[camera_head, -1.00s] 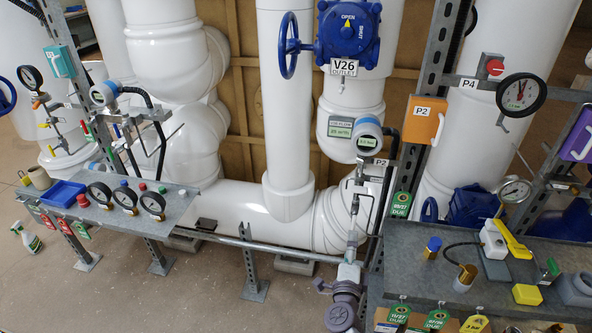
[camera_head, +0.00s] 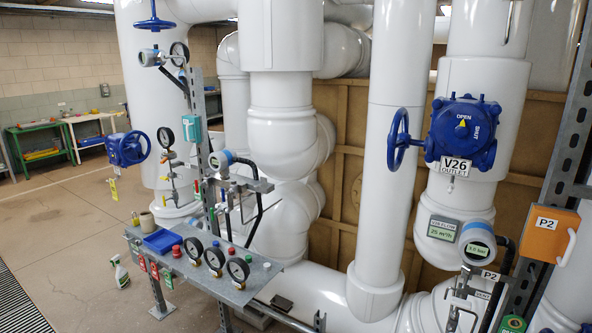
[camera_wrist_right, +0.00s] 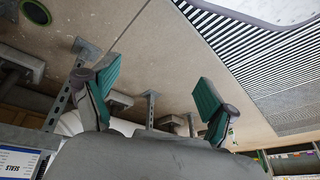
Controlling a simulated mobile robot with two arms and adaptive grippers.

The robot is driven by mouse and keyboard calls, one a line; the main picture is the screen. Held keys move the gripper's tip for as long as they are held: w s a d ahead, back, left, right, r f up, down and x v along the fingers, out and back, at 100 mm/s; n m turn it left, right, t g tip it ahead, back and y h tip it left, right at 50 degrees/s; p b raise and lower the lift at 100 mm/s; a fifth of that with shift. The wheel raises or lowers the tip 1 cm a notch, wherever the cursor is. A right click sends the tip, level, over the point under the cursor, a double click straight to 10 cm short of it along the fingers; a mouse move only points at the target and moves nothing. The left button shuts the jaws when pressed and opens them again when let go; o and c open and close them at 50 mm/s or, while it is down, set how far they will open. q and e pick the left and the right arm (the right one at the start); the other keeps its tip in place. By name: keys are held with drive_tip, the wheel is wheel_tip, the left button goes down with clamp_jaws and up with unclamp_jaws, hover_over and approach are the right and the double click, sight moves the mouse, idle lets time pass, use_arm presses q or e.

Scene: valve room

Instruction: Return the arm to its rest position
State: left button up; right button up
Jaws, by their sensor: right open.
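My right gripper (camera_wrist_right: 152,95) shows in the right wrist view with its two green-padded fingers spread wide apart. Nothing is between the fingers. Behind them are the bare floor and grey metal stand legs, and the fingers appear clear of these. Neither of my arms shows in the head view, so the left gripper is out of sight.
A grey bench (camera_head: 222,292) carries gauges and a blue tray (camera_head: 163,241). The blue V26 valve (camera_head: 464,133) and orange P2 box (camera_head: 550,234) are at the right. A spray bottle (camera_head: 119,272) stands on the floor. Open floor (camera_head: 62,235) lies at the left.

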drive_tip(key=s+d+f+n+g, duration=0.3)
drive_tip(key=s, duration=0.8)
drive_tip(key=shift+s+f+h, duration=0.15)
drive_tip(key=shift+s+h, duration=0.15)
drive_tip(key=shift+h, duration=0.1)
